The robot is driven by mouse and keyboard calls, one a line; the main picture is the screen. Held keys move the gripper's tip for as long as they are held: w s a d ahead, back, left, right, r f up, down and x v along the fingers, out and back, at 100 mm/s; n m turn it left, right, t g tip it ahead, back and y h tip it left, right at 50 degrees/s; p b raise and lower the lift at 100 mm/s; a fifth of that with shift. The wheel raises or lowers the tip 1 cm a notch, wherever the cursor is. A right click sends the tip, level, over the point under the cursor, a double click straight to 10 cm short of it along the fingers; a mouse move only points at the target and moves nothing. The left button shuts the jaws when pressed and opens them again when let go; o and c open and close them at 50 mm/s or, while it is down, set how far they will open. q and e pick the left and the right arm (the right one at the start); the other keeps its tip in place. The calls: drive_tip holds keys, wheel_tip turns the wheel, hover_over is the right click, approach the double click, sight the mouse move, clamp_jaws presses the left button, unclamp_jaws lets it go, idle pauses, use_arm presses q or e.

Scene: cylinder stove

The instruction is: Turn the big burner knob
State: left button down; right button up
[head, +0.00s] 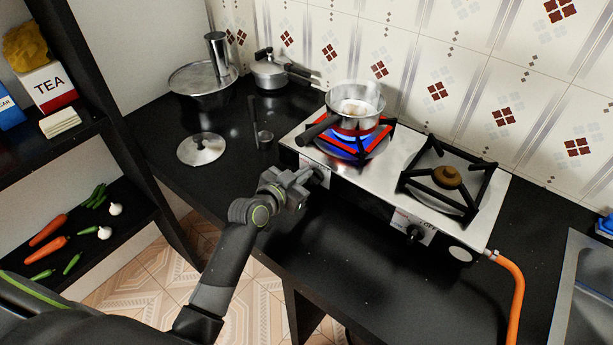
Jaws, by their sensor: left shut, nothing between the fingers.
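A steel two-burner stove (395,185) stands on the black counter. Its left burner shows a blue flame (345,145) with red-glowing supports, and a small steel pot (356,103) sits on it. The right burner (448,177) shows no flame. A black knob (414,233) is on the front panel below the right burner. My left gripper (312,177) is shut and empty at the front panel below the left burner. It covers most of that area, so the left knob is largely hidden, and I cannot tell whether the fingers touch it. My right gripper is not in view.
A lid (201,149), a large covered pot (203,82) and a pressure cooker (271,70) are on the counter to the left. An orange gas hose (517,290) hangs at the right, near a sink (578,290). A dark shelf (80,225) holds vegetables at the left. The counter before the stove is clear.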

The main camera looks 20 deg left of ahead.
use_arm(q)
drive_tip(key=shift+a+f+n, duration=0.1)
drive_tip(key=shift+a+n, duration=0.05)
drive_tip(key=shift+n, duration=0.15)
drive_tip(key=shift+w+a+f+n+h+b, duration=0.15)
drive_tip(key=shift+n+h+b, duration=0.25)
drive_tip(key=shift+n, duration=0.4)
drive_tip(key=shift+a+f+n+h, duration=0.1)
drive_tip(key=shift+a+n+h, duration=0.15)
drive_tip(key=shift+n, duration=0.35)
drive_tip(key=shift+a+f+n+h+b, duration=0.1)
drive_tip(key=shift+f+n+h+b, duration=0.2)
drive_tip(key=shift+n+b, duration=0.4)
drive_tip(key=shift+w+a+b, duration=0.1)
drive_tip(key=shift+a+b, duration=0.05)
drive_tip(key=shift+b, duration=0.2)
idle(1.4)
idle(0.6)
